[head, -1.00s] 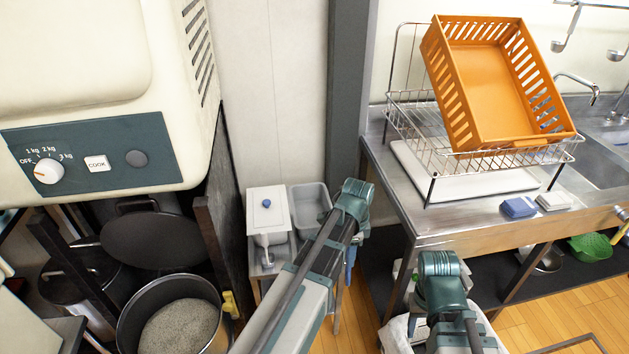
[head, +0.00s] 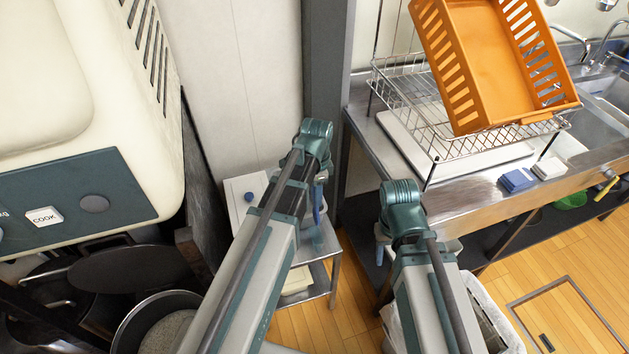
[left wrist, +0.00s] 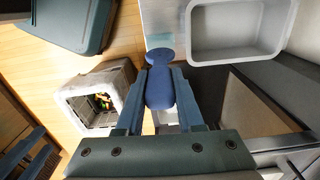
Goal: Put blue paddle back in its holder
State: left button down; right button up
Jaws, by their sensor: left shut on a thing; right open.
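In the left wrist view my left gripper (left wrist: 160,76) is shut on the blue handle of the paddle (left wrist: 160,90). The paddle's far end is mostly hidden behind the handle. In the head view the left gripper (head: 318,203) hangs pointing down beside a small metal cart (head: 322,245); the arm hides part of it. I cannot clearly make out the holder. My right gripper (left wrist: 30,153) shows at the lower left of the left wrist view, open and empty; in the head view its arm largely hides it.
A grey basin (left wrist: 238,52) is near the paddle. A white box with a blue knob (head: 236,203) stands on the cart. A bin with trash (left wrist: 118,76) is on the floor. The rice cooker is left; the counter (head: 460,205) with dish rack (head: 400,85) is right.

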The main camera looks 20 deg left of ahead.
pick_arm(q)
jog(key=shift+r, duration=0.55)
jog(key=shift+f, duration=0.1)
pick_arm(e)
jog(key=shift+r, duration=0.45)
pick_arm(q)
jog(key=shift+f, duration=0.1)
jog(key=b, duration=0.6)
send_over(316, 220)
jog(key=w, duration=0.2)
jog(key=f, duration=0.6)
jog(key=shift+s+a+f, duration=0.15)
jog(key=shift+a+f, duration=0.05)
pick_arm(e)
notch_tip(316, 220, down, 6)
jog(key=shift+f, duration=0.25)
pick_arm(q)
jog(key=shift+f+b, duration=0.15)
jog(key=shift+b, duration=0.2)
pick_arm(e)
jog(key=shift+f, duration=0.15)
pick_arm(q)
jog(key=shift+f+b, duration=3.75)
jog(key=shift+b, duration=0.05)
pick_arm(e)
notch_tip(316, 220, down, 8)
jog(key=shift+r, duration=0.2)
pick_arm(q)
grip_release()
